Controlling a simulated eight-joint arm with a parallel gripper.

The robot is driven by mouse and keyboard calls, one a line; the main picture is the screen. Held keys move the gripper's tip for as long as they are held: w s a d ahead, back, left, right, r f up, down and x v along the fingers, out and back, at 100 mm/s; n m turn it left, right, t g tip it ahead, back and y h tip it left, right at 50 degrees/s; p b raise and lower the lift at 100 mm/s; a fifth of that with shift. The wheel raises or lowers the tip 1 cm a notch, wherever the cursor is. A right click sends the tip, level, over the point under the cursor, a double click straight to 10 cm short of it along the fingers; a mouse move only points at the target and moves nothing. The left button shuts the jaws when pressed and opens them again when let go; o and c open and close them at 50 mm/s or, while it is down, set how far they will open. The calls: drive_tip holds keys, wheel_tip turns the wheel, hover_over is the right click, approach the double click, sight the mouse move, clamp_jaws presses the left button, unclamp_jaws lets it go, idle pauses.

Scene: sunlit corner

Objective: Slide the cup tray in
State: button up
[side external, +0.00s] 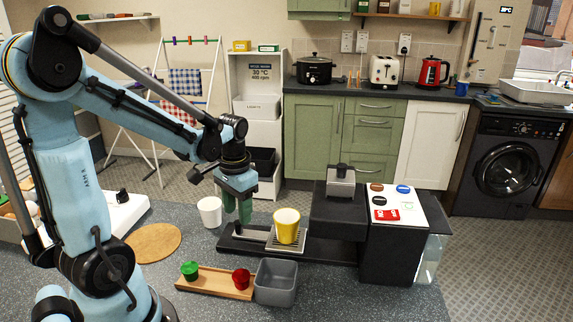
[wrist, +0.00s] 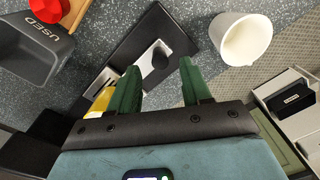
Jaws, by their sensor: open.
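The cup tray (side external: 273,244) is a slatted pale metal plate on the long black base (side external: 330,250) of the coffee machine (side external: 338,210). A yellow cup (side external: 287,226) stands upright on it. A metal strip with a dark knob (wrist: 160,58) shows at the tray's left end, also visible in the side view (side external: 239,230). My gripper (side external: 238,221) has green fingers pointing down, just above the knob end and left of the cup. In the wrist view the fingers (wrist: 158,80) are apart with nothing clearly held between them. The left finger partly hides the yellow cup (wrist: 99,103).
A white cup (side external: 209,211) stands left of my gripper. A grey bin marked USED (side external: 275,284) is in front of the base. A round board (side external: 153,243) lies left.

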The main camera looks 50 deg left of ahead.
drive_tip(key=shift+f, duration=1.4)
clamp_jaws()
